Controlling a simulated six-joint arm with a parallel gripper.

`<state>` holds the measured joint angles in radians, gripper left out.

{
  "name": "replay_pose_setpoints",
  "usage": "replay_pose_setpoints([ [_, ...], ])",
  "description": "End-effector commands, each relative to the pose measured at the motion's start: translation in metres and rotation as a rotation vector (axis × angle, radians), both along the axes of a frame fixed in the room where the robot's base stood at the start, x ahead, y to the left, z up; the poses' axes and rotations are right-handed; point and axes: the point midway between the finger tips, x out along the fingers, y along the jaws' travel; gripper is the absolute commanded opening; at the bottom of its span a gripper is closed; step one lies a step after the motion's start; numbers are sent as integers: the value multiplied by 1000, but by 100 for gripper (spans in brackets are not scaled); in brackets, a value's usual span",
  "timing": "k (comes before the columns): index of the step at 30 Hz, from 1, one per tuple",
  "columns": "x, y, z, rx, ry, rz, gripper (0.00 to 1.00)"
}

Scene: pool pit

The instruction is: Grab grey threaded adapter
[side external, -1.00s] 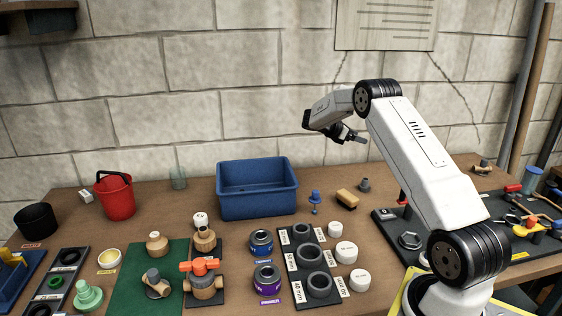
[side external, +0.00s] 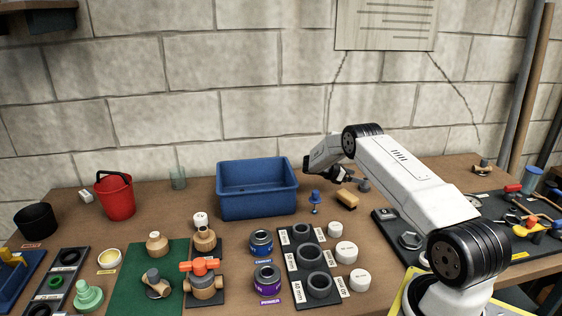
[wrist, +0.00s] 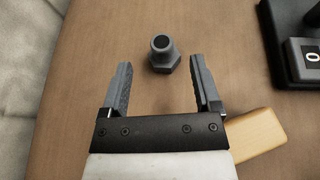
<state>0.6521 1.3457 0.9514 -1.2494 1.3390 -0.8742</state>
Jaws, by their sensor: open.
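The grey threaded adapter (wrist: 162,54) stands on the wooden table, with a dark round opening on top and a hex-shaped flange below. In the side view it (side external: 364,187) is small and partly hidden by my gripper (side external: 354,179). In the wrist view my gripper (wrist: 160,64) is open and empty, with one finger on each side of the picture's middle. The adapter appears between and slightly past the fingertips, and neither finger visibly touches it. The height gap between them cannot be told exactly.
A tan block (wrist: 258,133), a brush or sponge, lies close to the right finger; it also shows in the side view (side external: 347,200). A blue fitting (side external: 315,198) and a blue bin (side external: 257,208) stand to the left. A black stand (wrist: 290,40) is at right.

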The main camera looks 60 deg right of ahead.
Motion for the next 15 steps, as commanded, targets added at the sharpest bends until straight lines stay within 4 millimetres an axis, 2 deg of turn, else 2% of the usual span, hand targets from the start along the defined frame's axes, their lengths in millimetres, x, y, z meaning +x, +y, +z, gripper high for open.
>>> replay_pose_setpoints([
  [9,-14,-16,-9,1,0,-2,80],
  [15,-15,-18,-10,1,1,-1,80],
])
